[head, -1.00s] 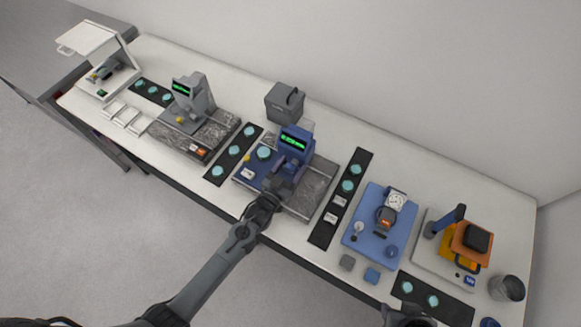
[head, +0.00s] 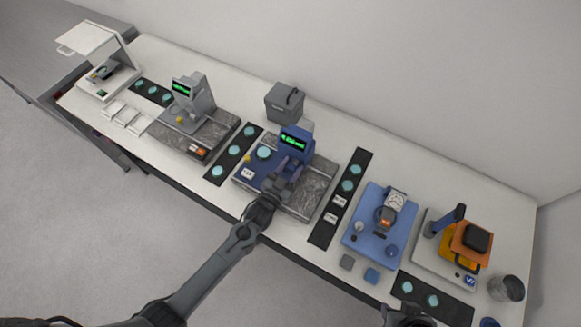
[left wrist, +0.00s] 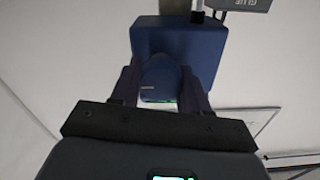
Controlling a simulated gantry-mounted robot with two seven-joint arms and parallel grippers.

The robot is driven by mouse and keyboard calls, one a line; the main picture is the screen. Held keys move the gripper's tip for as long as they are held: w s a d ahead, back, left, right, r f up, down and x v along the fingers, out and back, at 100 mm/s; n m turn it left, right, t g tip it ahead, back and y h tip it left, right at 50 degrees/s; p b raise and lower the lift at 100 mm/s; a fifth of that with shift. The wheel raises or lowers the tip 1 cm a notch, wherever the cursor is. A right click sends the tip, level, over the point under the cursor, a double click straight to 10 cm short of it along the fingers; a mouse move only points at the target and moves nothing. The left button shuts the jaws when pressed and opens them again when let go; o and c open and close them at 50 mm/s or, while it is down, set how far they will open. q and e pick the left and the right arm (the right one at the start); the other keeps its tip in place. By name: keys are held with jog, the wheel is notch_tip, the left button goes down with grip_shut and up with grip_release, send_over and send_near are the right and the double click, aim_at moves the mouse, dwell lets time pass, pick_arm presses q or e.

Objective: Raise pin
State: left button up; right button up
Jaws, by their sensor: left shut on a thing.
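A blue gauge head (head: 297,141) with a lit green display stands over a blue-topped stone base (head: 262,176) in the middle of the bench. My left gripper (head: 290,169) is in front of this head. In the left wrist view, its two dark fingers (left wrist: 166,88) are shut on a rounded dark blue piece (left wrist: 158,75) below the blue head block (left wrist: 178,45). I cannot make out a separate pin; the fingers and the housing hide what lies under it. A dark part of my right arm's end (head: 408,317) shows at the bottom edge, its jaws unclear.
Black strips with pale round discs (head: 234,150) lie on both sides of the blue gauge. A grey gauge (head: 190,95) stands left, a blue dial-gauge plate (head: 377,237) right. A grey box (head: 285,102) stands behind. Free bench shows along the back.

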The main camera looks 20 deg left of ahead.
pick_arm(q)
jog(key=m, duration=0.5)
jog(key=shift+d, duration=0.1)
jog(key=m, duration=0.5)
jog(key=shift+p, duration=0.3)
jog(key=m, duration=0.3)
jog(key=shift+f+m, duration=0.1)
jog(key=shift+m, duration=0.2)
jog(key=m, duration=0.3)
jog(key=shift+p, duration=0.4)
jog(key=shift+f+m, duration=0.15)
jog(key=shift+m, duration=0.85)
jog(key=o, duration=1)
jog(key=shift+d, duration=0.1)
